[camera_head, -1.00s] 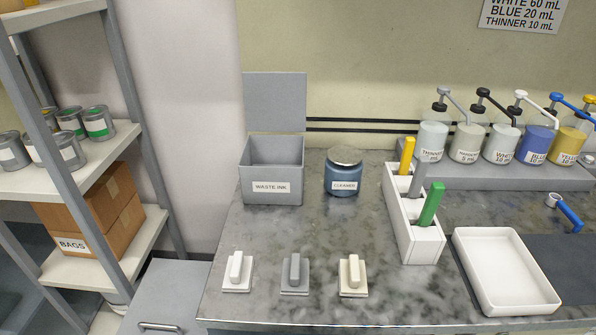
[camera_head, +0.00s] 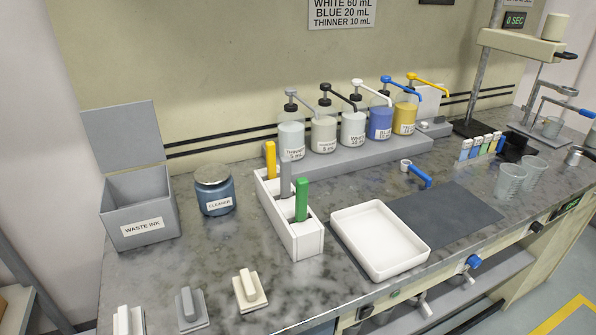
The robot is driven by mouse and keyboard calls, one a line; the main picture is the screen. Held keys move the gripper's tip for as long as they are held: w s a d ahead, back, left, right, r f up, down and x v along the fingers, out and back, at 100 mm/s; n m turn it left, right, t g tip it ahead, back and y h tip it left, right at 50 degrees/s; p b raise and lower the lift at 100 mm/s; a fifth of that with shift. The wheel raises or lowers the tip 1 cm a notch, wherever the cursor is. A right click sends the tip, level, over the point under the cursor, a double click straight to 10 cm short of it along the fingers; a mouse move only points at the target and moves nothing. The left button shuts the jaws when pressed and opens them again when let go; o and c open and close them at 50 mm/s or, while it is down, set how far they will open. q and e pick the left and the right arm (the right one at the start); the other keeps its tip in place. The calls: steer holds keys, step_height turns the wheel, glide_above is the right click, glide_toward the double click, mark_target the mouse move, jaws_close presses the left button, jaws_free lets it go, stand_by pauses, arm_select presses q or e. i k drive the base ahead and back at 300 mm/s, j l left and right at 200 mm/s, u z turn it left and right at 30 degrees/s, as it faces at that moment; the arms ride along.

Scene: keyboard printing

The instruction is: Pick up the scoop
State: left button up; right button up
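The scoop (camera_head: 418,174) appears to be the small tool with a blue handle and a round pale cup. It lies on the counter at the far edge of a dark grey mat (camera_head: 450,213), behind and right of the white tray. Its cup end points left and its handle runs to the lower right. Neither of my grippers shows in the head view.
A white tray (camera_head: 378,243) and a white holder (camera_head: 307,241) with coloured handles stand left of the scoop. Pump bottles (camera_head: 353,130) stand on a grey step behind. Clear cups (camera_head: 510,180) stand to the right. The dark mat is mostly bare.

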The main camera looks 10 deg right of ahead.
mark_target(406, 166)
steer(key=l+u, duration=0.1)
steer(key=l, duration=0.4)
steer(key=k+l, duration=0.1)
steer(key=l, duration=0.45)
steer(key=l+u, duration=0.15)
steer(key=l, duration=0.35)
steer(key=k+l+u, duration=0.1)
steer(key=l, duration=0.4)
steer(key=k+l, duration=0.15)
steer(key=l, duration=0.4)
steer(key=u, duration=0.05)
